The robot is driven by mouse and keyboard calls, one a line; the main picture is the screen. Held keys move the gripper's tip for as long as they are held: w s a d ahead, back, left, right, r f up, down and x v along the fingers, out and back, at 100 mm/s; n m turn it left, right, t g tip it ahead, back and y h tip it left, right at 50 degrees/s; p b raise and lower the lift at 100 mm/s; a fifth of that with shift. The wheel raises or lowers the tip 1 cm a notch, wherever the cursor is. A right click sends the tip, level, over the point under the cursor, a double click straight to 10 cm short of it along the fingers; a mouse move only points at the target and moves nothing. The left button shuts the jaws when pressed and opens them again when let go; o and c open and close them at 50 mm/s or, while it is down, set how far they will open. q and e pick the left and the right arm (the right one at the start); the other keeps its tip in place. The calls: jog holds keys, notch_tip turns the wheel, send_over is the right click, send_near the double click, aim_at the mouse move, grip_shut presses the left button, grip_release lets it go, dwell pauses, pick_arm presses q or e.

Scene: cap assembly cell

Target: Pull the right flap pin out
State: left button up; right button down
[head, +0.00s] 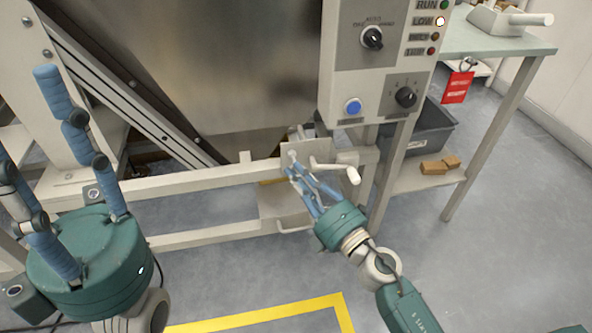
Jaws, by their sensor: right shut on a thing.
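My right gripper (293,169) is shut at a pale plate (309,147) on the front of the machine frame, below the steel hopper. Its blue fingertips close on the right flap pin (292,154), a small pale piece, mostly hidden by the fingers. I cannot tell how far the pin sits in its hole. A crank with a white handle (352,175) sticks out just right of the fingers. My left gripper (25,118) is at the left edge with its blue fingers spread, open and empty, well away from the pin.
A control panel (374,75) with knobs and a blue button hangs above the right gripper. A frame rail (200,182) runs left of it. A grey bin (430,128) and brown blocks (440,165) sit on a shelf at right. The floor in front is clear, with yellow tape (255,316).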

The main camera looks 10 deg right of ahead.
jog(key=c, duration=2.1)
grip_release()
jog(key=shift+s+a+f, duration=0.15)
jog(key=shift+a+f, duration=0.05)
jog(key=shift+o, duration=0.6)
jog(key=shift+d, duration=0.1)
jog(key=v, duration=1.2)
jog(key=shift+r, duration=0.1)
